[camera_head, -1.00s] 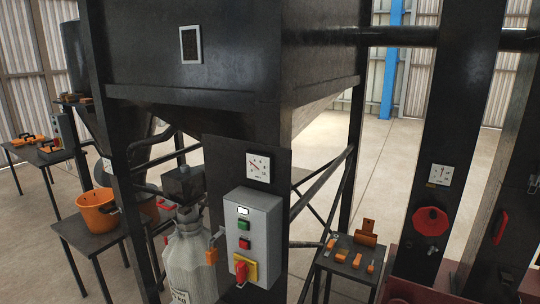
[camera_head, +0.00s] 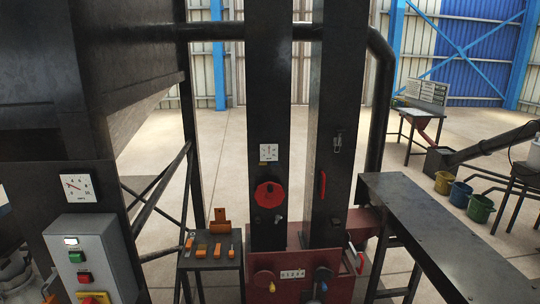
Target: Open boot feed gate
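The dark red boot housing (camera_head: 307,294) stands at the foot of two tall black elevator legs, low in the middle of the head view. Its front carries a yellow-hubbed control (camera_head: 264,277), a blue-hubbed control (camera_head: 322,275) and a white marked plate (camera_head: 292,273) between them. A thin red lever (camera_head: 356,258) shows at its right side. I cannot tell which of these parts is the feed gate, or its position. The housing's lower part is cut off by the frame's bottom edge. Neither of my grippers is in view.
A control box (camera_head: 88,262) with buttons is at the left. A small table (camera_head: 225,263) holds orange tools left of the boot. A long dark bench (camera_head: 415,220) stands right. A red round cover (camera_head: 269,195) is on the left leg. Open floor lies behind.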

